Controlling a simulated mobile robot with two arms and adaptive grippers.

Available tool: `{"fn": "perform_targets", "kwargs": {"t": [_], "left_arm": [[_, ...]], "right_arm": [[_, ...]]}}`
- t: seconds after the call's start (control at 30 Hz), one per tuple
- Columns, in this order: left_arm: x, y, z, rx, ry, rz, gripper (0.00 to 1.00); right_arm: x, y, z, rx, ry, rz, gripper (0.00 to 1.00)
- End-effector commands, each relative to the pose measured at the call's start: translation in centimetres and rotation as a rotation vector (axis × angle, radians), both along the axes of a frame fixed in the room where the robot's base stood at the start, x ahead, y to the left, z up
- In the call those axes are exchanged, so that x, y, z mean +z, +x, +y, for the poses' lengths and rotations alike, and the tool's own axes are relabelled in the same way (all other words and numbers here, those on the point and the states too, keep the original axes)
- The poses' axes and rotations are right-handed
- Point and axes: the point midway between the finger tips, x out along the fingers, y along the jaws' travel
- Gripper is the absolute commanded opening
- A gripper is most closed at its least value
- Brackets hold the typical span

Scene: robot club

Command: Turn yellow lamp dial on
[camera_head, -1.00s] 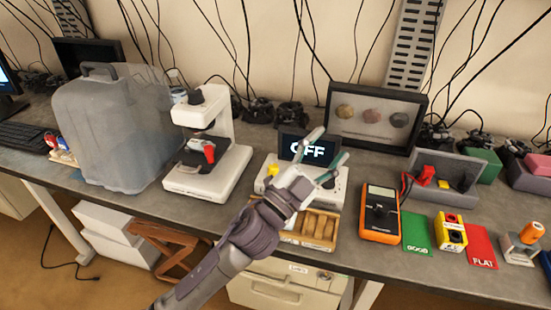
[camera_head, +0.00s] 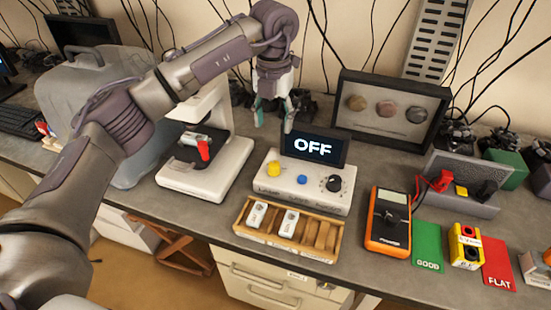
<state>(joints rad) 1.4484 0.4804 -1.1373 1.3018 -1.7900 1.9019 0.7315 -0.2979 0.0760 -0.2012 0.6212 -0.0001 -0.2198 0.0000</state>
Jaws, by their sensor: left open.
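The yellow dial (camera_head: 273,168) sits at the left end of a white control box (camera_head: 300,203). A blue button (camera_head: 302,180) and a black knob (camera_head: 333,184) are to its right on the same box. A dark screen (camera_head: 314,147) at the back of the box reads OFF. My left gripper (camera_head: 272,115) points down with its teal fingers apart and empty. It is above and behind the dial, in front of the screen's left side, and touches nothing that I can see. My right gripper is not in view.
A wooden tray (camera_head: 283,245) with small white modules stands in front of the box. A white microscope-like device (camera_head: 207,180) is at left. An orange multimeter (camera_head: 388,222) and green card (camera_head: 427,247) are at right. A framed display (camera_head: 390,110) stands behind.

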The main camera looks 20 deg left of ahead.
Motion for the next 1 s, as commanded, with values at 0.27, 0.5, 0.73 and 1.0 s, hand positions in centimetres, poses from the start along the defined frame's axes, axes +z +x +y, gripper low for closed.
{"fn": "perform_targets", "kwargs": {"t": [0.27,0.5,0.73,1.0], "left_arm": [[-4.8,-0.2,0.0,-0.003,-0.001,0.008,0.59],[-9.8,-0.2,-0.1,-0.004,-0.002,0.007,0.59],[-12.7,-0.1,-0.1,-0.005,-0.003,0.004,0.59],[-13.4,-0.1,-0.2,-0.006,-0.004,0.001,0.59]], "right_arm": [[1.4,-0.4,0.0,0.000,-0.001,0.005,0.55],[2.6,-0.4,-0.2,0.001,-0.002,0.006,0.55],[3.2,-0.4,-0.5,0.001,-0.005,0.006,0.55],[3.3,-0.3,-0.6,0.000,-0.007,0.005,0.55]]}}
